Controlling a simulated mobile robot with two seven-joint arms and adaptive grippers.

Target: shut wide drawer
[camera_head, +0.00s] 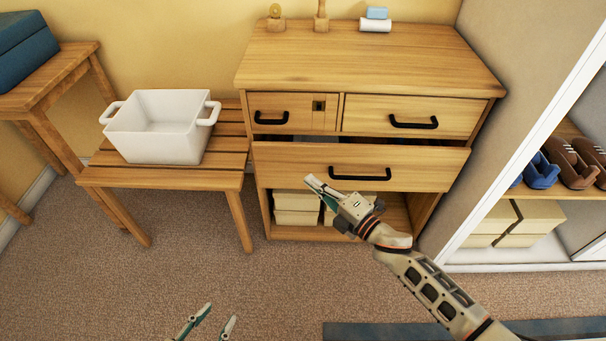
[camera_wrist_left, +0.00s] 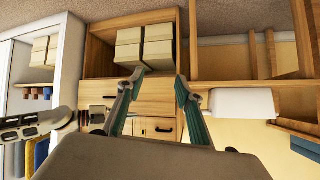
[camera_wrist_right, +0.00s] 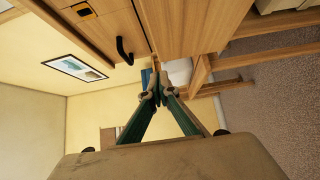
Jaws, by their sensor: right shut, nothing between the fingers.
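The wide drawer (camera_head: 425,170) is the full-width lower drawer of a wooden dresser. It is pulled out, with a dark gap above its front. Its black bar handle (camera_head: 360,175) is at the middle. My right gripper (camera_head: 314,186) is shut and empty, in front of the drawer's lower edge, left of the handle. I cannot tell whether it touches the drawer. In the right wrist view its fingertips (camera_wrist_right: 152,88) are together. My left gripper (camera_head: 214,320) is low at the bottom of the head view, away from the drawer. In the left wrist view its fingers (camera_wrist_left: 157,82) are apart and empty.
Two small upper drawers (camera_head: 405,110) look shut. Boxes (camera_head: 297,205) sit on the open shelf below. A white pot (camera_head: 160,125) stands on a slatted bench (camera_head: 165,175) at left. A white-framed shelf unit (camera_head: 535,125) is at right.

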